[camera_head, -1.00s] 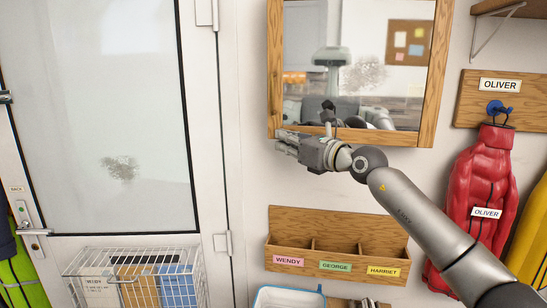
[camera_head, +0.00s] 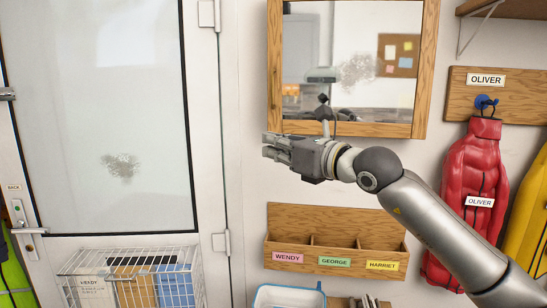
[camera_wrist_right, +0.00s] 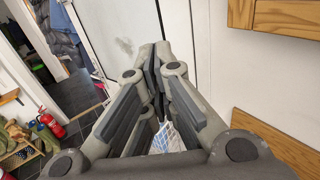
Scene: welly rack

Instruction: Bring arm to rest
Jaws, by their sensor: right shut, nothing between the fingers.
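My right gripper (camera_head: 268,144) is raised in front of the wall, between the mirror (camera_head: 432,75) and the name-labelled wooden box (camera_head: 335,213). Its fingers point left toward the white door and hold nothing. In the right wrist view the fingertips of the right gripper (camera_wrist_right: 154,52) meet, with nothing between them. The right arm (camera_head: 440,225) comes in from the lower right, with its elbow low. My left gripper is in neither view.
The glazed white door (camera_head: 207,130) is on the left with a wire basket (camera_head: 132,262) before it. A red jacket (camera_head: 470,175) hangs at the right under an OLIVER sign. A blue-rimmed tray (camera_head: 288,297) is below. The wrist view shows a fire extinguisher (camera_wrist_right: 50,124).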

